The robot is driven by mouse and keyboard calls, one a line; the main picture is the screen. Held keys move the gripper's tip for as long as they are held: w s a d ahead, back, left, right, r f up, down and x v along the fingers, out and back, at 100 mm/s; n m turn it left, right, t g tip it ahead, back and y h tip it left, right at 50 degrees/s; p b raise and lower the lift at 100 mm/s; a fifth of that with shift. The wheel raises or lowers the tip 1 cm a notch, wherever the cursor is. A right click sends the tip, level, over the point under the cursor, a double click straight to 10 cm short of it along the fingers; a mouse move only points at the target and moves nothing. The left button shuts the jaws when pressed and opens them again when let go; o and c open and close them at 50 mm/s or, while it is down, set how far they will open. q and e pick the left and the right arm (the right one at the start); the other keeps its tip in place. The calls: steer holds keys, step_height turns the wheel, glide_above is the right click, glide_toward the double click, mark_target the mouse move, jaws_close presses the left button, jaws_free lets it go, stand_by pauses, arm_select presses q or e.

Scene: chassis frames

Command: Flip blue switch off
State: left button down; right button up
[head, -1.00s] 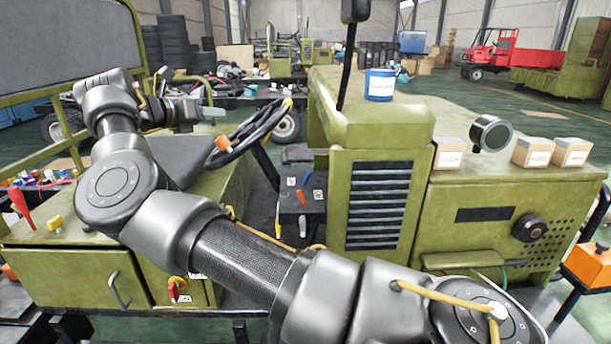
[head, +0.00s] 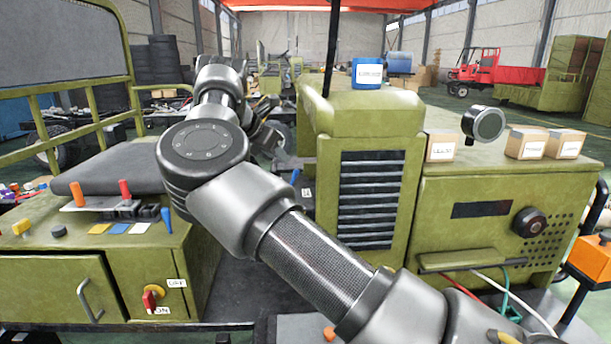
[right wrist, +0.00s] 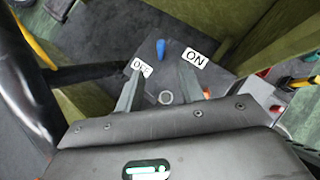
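The blue switch (right wrist: 161,48) is a small blue lever on a dark panel, between a white OFF label (right wrist: 143,68) and a white ON label (right wrist: 195,58) in the right wrist view. I cannot tell which way it is set. In the head view the blue lever (head: 295,176) shows just right of my arm. My right gripper (right wrist: 162,74) is open and empty. Its fingers point at the panel, one near each label, with the lever just beyond the gap between them. In the head view, my right gripper (head: 268,140) is small and partly hidden. My left gripper is out of view.
An orange lever (right wrist: 206,92) is beside the right finger. The dark steering wheel (right wrist: 22,85) is close on the left. The green hood with its grille (head: 378,200) stands right of the panel. A left console carries another blue lever (head: 167,220) and a red lever (head: 124,188).

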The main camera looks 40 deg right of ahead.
mark_target(295, 172)
steer(key=p+x, duration=0.1)
steer(key=x, duration=0.8)
steer(key=shift+s+d+p, duration=0.1)
steer(key=shift+d+p, duration=0.05)
steer(key=shift+p, duration=0.2)
steer(key=shift+d+f, duration=0.45)
steer(key=shift+f, duration=0.1)
steer(key=shift+c, duration=0.2)
jaws_close()
